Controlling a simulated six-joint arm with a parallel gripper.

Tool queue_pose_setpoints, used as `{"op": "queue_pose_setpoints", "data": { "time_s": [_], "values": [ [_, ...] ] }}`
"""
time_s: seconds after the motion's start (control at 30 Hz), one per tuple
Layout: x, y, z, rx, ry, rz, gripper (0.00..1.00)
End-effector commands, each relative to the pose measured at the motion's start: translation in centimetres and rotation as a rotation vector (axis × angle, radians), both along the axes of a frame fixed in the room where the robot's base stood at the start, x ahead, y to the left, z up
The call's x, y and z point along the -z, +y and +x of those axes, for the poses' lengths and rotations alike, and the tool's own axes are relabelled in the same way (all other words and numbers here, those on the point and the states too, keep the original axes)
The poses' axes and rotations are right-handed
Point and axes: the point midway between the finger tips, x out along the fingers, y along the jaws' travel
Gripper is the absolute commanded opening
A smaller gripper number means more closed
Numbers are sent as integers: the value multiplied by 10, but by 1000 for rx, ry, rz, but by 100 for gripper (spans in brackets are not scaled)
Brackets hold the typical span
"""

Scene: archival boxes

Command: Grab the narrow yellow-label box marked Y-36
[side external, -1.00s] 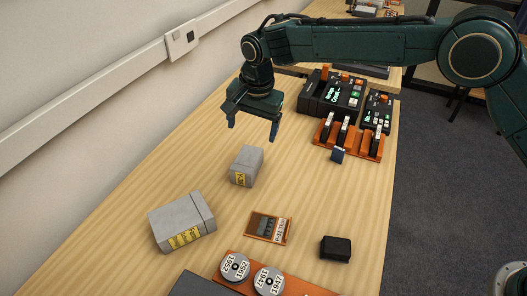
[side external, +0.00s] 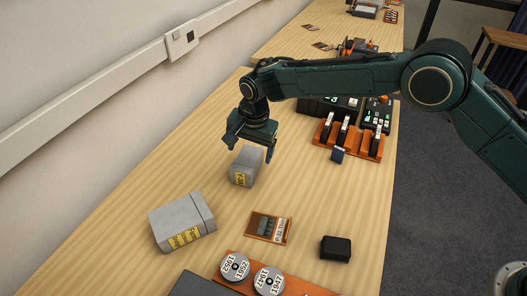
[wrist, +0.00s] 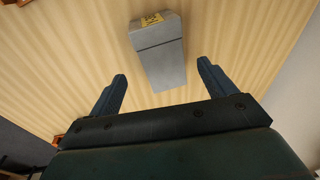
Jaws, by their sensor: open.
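A small narrow grey box (side external: 246,168) with a yellow label on its near end stands on the wooden table; the label's writing is too small to read surely. In the wrist view the same box (wrist: 160,54) shows its grey top and part of the yellow label, at upper middle. My gripper (side external: 250,153) is open and empty, just above and behind the box. In the wrist view my gripper's fingers (wrist: 162,70) are spread wide, one on each side of the box's nearer end, with gaps. A wider grey box (side external: 181,217) with a yellow label lies to the left and nearer.
An orange-framed tile (side external: 268,227), a small black box (side external: 335,248) and an orange tray of round reels (side external: 235,268) lie nearer the camera. An orange rack (side external: 350,138) and dark keypad devices (side external: 377,115) stand behind right. The wall runs along the left.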

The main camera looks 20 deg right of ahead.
Motion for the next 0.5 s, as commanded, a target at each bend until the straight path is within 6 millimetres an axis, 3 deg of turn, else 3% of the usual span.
{"op": "queue_pose_setpoints", "data": {
  "time_s": [0.27, 0.5],
  "values": [
    [9, 1, 2, 0, 1, 0, 83],
    [35, 3, 7, 0, 2, -1, 83]
  ]
}}
